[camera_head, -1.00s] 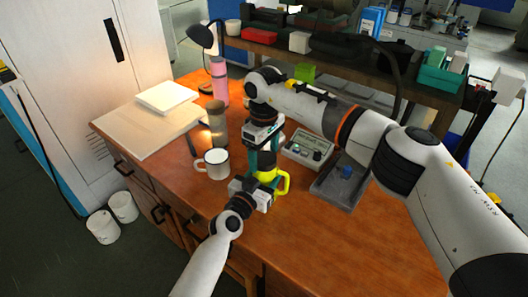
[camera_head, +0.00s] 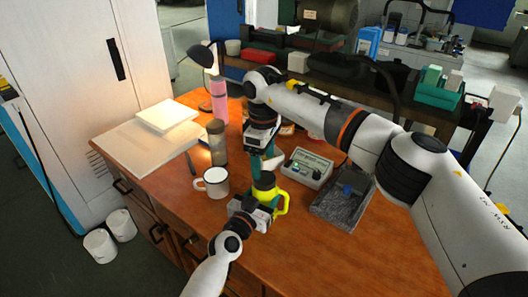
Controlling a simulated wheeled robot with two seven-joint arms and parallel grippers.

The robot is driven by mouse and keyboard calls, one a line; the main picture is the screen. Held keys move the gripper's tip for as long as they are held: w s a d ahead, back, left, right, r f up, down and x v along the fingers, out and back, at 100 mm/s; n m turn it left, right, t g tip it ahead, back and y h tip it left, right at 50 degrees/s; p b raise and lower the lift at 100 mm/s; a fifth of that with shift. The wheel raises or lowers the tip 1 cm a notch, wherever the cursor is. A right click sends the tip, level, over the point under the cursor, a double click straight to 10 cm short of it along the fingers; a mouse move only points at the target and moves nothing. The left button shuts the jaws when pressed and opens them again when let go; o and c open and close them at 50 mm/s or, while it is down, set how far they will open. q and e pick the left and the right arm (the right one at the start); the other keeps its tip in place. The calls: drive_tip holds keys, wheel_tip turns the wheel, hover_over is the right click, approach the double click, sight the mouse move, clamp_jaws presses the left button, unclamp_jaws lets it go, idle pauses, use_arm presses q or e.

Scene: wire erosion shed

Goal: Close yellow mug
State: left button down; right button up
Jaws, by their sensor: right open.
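The yellow mug (camera_head: 267,199) stands near the front of the wooden table, with its handle to the right. A dark lid (camera_head: 264,180) sits on top of it; whether it is fully seated is hard to tell. My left gripper (camera_head: 257,206) is at the mug's lower front left and appears shut on its body; its fingertips are mostly hidden by the mug. My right gripper (camera_head: 261,164) is open just above the lid, fingers pointing down, with nothing visible between them.
A white mug (camera_head: 213,182) stands close left of the yellow mug. A dark jar (camera_head: 217,143) and pink bottle (camera_head: 219,101) stand behind it. The table's front right is clear.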

sight(264, 177)
drive_tip(key=n, duration=0.4)
drive_tip(key=shift+r, duration=0.15)
drive_tip(key=n, duration=0.4)
drive_tip(key=shift+r, duration=0.1)
drive_tip(key=n, duration=0.6)
drive_tip(key=shift+r, duration=0.2)
drive_tip(key=n, duration=0.4)
drive_tip(key=shift+r, duration=0.1)
drive_tip(key=n, duration=0.4)
drive_tip(key=shift+r, duration=0.1)
drive_tip(key=n, duration=0.6)
drive_tip(key=shift+d+r, duration=0.1)
drive_tip(key=shift+r, duration=0.05)
drive_tip(key=n, duration=0.6)
drive_tip(key=shift+r, duration=0.2)
drive_tip(key=n, duration=0.6)
drive_tip(key=shift+r, duration=0.15)
drive_tip(key=n, duration=0.5)
drive_tip(key=shift+s+r+n, duration=0.1)
drive_tip(key=shift+r+n, duration=0.05)
drive_tip(key=shift+n, duration=0.25)
drive_tip(key=n, duration=0.5)
drive_tip(key=shift+r, duration=0.15)
drive_tip(key=shift+f, duration=4.05)
